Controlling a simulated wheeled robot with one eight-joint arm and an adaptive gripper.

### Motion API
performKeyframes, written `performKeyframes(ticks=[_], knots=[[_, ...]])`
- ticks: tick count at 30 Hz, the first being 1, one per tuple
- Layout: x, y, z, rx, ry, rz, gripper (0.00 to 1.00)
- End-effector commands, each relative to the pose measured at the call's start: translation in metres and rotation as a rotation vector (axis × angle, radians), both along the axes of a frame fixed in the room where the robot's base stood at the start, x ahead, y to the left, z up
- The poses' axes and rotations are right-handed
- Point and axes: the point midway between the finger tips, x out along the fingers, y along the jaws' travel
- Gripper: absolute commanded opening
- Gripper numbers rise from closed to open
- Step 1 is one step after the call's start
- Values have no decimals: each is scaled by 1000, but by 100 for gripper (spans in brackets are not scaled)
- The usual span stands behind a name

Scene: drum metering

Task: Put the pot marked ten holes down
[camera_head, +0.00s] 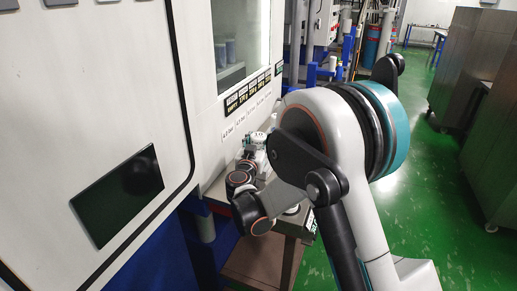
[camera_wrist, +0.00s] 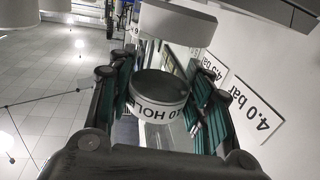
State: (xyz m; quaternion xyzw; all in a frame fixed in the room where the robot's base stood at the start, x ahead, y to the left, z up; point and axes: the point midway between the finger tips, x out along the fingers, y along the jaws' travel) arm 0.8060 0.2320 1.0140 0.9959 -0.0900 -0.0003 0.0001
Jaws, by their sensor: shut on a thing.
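The pot marked ten holes (camera_wrist: 157,112) is in the middle of the wrist view. It has a dark round end and a white band with black lettering that reads "10 HOL", the rest cut off by the fingers. My gripper (camera_wrist: 163,94) is shut on it, with dark green finger pads on both sides. In the head view my gripper (camera_head: 254,157) is small, at the wall side above a narrow bench, and largely hidden by my own wrist. Whether the pot touches any surface beneath cannot be told.
The bench (camera_head: 262,262) stands against a white cabinet (camera_head: 105,50) bearing a row of labels (camera_head: 247,94). A "4.0 bar" label (camera_wrist: 257,109) shows beside my gripper. Green floor (camera_head: 424,200) is open at right, before steel cabinets (camera_head: 492,130).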

Motion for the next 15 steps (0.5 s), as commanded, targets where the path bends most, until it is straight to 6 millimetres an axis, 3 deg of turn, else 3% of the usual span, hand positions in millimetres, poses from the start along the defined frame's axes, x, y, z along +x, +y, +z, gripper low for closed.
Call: performKeyframes(ticks=[3, 14, 15], knots=[[0, 0, -14, 0, 0, 0, 16], [0, 0, -17, 0, 0, 0, 16], [0, 0, -16, 0, 0, 0, 55]])
